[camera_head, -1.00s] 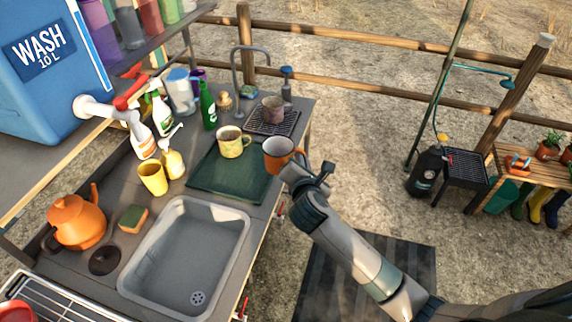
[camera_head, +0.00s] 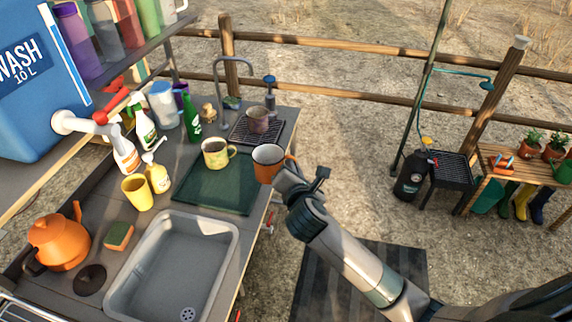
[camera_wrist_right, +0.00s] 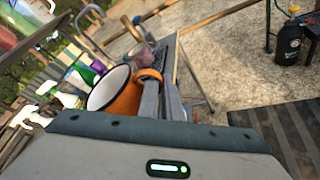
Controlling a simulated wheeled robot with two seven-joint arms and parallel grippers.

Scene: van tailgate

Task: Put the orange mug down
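The orange mug (camera_head: 264,167) has a dark rim and a pale inside, and it is upright near the right edge of the counter, by the green mat (camera_head: 212,195). My right gripper (camera_head: 284,176) is at its handle side. In the right wrist view the fingers (camera_wrist_right: 162,100) are close together at the orange handle, with the mug (camera_wrist_right: 117,98) to their left. The gripper looks shut on the handle. Whether the mug's base touches the counter or mat cannot be told. My left gripper is not in view.
A yellowish mug (camera_head: 214,155) stands on the mat, left of the orange mug. A speckled mug (camera_head: 257,120) stands on the black rack (camera_head: 275,131) behind. The sink (camera_head: 175,265) is in front. The front part of the mat is bare.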

